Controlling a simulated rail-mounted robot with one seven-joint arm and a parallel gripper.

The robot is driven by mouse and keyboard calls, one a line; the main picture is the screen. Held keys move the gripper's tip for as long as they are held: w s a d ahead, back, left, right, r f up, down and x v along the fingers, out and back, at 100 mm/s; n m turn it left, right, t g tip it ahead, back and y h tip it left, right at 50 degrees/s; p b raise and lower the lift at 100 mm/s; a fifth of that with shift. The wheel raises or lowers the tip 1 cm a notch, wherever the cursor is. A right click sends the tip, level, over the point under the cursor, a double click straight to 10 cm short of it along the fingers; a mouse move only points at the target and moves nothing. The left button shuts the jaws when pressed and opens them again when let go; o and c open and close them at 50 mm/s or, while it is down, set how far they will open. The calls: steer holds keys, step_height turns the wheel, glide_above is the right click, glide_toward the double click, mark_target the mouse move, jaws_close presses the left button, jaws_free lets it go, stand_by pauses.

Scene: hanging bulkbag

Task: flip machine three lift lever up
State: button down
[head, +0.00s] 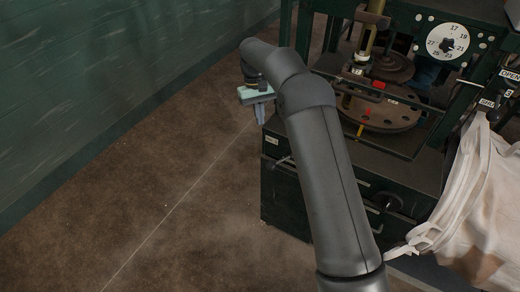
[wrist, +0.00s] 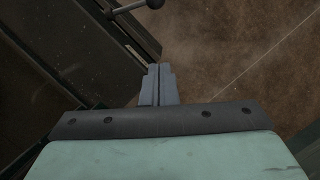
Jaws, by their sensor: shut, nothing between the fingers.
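A dark green machine (head: 300,200) stands right of centre in the head view. A thin metal lever (head: 284,160) sticks out near its left front corner. In the wrist view, a rod lever with a dark ball knob (wrist: 154,4) shows at the top edge, partly cut off; it seems to be the same lever. I cannot read a label naming it as machine three's lift lever. My gripper (head: 261,118) is shut and empty, pointing down beside the machine's left side. Its fingertips (wrist: 160,68) are together, below and apart from the knob in the wrist view.
A round rusty turntable (head: 385,112) and a numbered white dial (head: 448,42) are on the machine. A dark crank handle (head: 387,202) is on its front. A pale bulk bag (head: 485,205) hangs at right. Brown floor (head: 150,160) is clear at left, beside a green wall (head: 100,70).

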mark_target(280, 162)
steer(key=shift+d, duration=0.1)
steer(key=s+d+f, duration=0.2)
steer(key=s+f, duration=0.4)
steer(key=f, duration=0.4)
steer(key=shift+s+d+f, duration=0.15)
steer(key=shift+s+d, duration=0.05)
steer(key=shift+d, duration=0.1)
stand_by(0.3)
